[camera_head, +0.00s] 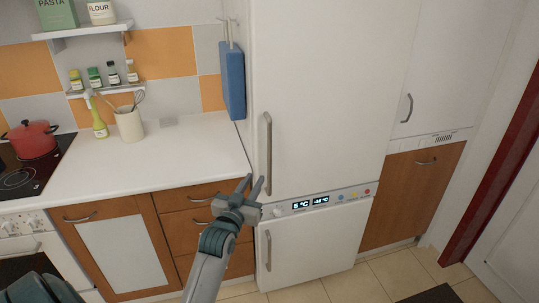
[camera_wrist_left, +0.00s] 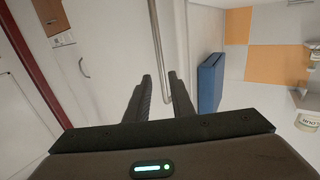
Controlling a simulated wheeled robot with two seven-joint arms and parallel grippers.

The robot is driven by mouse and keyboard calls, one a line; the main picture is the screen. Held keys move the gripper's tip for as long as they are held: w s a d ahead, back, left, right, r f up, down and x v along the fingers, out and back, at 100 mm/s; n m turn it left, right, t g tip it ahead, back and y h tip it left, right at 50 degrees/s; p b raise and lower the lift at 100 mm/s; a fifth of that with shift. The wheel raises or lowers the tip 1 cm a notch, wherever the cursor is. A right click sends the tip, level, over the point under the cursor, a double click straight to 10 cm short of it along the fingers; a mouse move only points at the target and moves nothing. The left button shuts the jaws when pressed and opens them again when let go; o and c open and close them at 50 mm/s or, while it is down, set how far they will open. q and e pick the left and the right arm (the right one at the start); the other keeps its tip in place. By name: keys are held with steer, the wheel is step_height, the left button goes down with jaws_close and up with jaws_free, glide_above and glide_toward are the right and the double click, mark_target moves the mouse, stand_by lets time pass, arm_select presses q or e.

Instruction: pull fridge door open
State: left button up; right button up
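The white fridge (camera_head: 320,80) stands right of the counter, its upper door closed. A long vertical grey handle (camera_head: 267,150) runs along the left edge of that door. My left gripper (camera_head: 254,180) is open and empty, its fingertips close to the handle's lower end, just left of it. In the left wrist view the handle (camera_wrist_left: 157,45) appears between the two open fingers (camera_wrist_left: 160,78). Whether it lies between them in depth or just beyond the tips, I cannot tell. My right gripper is in neither view.
A lower door (camera_head: 310,245) with its own handle sits below the display panel (camera_head: 315,202). The white counter (camera_head: 185,150) with drawers is left.

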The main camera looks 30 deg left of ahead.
mark_target(269, 156)
arm_select(q)
steer(key=p+x, duration=0.3)
steer(key=x, duration=1.3)
steer(key=shift+p, duration=0.35)
jaws_close()
